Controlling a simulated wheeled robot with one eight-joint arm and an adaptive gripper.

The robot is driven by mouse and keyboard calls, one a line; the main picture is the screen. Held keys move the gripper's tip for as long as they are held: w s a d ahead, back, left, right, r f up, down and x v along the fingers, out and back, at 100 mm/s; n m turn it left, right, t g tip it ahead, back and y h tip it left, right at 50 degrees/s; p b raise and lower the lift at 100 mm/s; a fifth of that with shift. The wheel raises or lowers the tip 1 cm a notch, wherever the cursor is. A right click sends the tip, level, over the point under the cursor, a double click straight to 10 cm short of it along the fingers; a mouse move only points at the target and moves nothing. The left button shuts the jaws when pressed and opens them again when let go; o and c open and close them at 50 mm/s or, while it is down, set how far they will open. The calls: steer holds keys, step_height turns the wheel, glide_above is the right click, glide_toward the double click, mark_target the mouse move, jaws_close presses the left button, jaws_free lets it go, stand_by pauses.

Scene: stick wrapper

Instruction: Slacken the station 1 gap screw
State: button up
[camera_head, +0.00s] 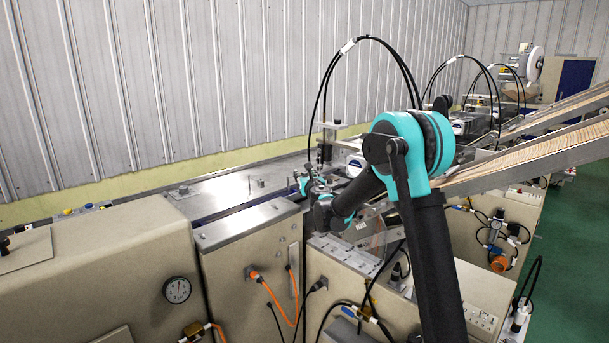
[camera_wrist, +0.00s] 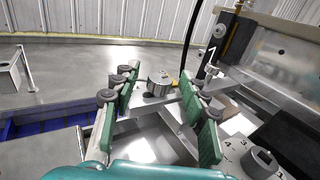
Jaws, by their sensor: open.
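My gripper (camera_wrist: 159,86) is open in the wrist view, its two green-padded fingers spread apart. A round metal knob with a small stub on top (camera_wrist: 158,77) shows between the far ends of the fingers. It looks like a screw head on a metal bracket; I cannot tell for sure that it is the station 1 gap screw. No contact between the pads and the knob is visible. In the head view my gripper (camera_head: 306,184) is small at the end of my teal and black arm, over the line beside the steel deck, and the knob cannot be made out there.
A dark knob on a numbered dial (camera_wrist: 262,160) sits at the lower right of the wrist view. A metal plate assembly (camera_wrist: 280,45) stands at the right. The steel deck (camera_head: 225,187) is mostly clear. Sloped conveyors (camera_head: 530,158) rise to the right.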

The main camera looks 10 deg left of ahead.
steer(key=v, duration=1.1)
steer(key=shift+s, duration=0.1)
steer(key=shift+c, duration=0.7)
